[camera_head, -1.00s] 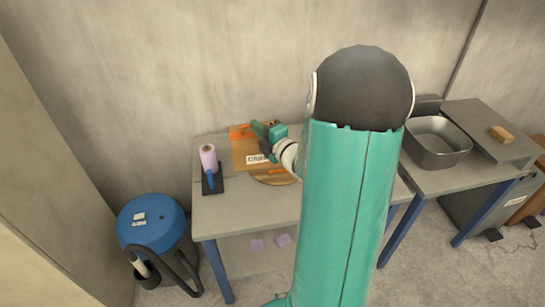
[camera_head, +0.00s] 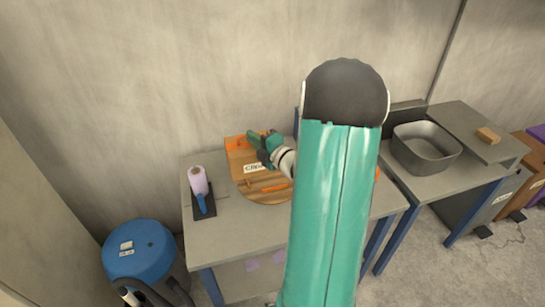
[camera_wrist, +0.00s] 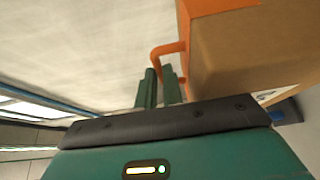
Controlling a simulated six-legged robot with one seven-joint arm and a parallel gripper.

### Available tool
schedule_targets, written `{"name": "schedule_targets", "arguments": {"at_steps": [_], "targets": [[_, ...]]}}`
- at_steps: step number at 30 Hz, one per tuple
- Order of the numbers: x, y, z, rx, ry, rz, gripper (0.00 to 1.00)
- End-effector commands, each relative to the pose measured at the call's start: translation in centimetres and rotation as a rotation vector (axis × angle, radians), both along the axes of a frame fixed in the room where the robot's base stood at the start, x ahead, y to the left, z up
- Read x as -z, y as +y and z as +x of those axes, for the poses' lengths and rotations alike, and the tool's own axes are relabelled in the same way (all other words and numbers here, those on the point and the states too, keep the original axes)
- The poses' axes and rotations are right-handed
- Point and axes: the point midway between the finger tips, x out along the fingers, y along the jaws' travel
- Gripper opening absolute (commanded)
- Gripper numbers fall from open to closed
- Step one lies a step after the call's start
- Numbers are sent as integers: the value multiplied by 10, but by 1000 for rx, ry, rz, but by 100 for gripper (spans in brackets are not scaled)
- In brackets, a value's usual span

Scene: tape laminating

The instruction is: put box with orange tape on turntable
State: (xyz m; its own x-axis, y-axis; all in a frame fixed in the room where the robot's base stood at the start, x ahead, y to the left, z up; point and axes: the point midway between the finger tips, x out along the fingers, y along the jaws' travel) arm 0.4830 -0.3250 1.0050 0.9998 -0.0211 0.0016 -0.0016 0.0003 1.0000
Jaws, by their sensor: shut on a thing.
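The brown box (camera_head: 236,160) with orange on its top and a white label stands at the back of the table, overlapping the rear of the round wooden turntable (camera_head: 262,196) in the head view. I cannot tell whether it rests on the disc or hangs above it. My gripper (camera_head: 262,144) is at the box's upper right. In the wrist view, the green fingers (camera_wrist: 160,80) close at an orange loop on the side of the brown box (camera_wrist: 250,50). The fingers' exact contact is partly hidden. My arm covers the table's right part.
A lilac roll (camera_head: 198,181) on a dark stand with a blue handle is at the table's left. A blue drum (camera_head: 138,250) stands on the floor at left. A metal basin (camera_head: 425,148) and a sponge-like block (camera_head: 487,135) are on the right table. The table's front left is clear.

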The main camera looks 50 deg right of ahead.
Motion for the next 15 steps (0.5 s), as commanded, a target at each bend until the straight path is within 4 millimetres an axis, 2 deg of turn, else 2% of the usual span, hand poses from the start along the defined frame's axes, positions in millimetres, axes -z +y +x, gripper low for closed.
{"name": "schedule_targets", "arguments": {"at_steps": [5, 9, 15], "targets": [[17, -37, -4, -1, -3, 2, 0], [43, -55, -4, -3, -1, 4, 0], [65, -74, -4, -5, -3, 2, 0]]}}
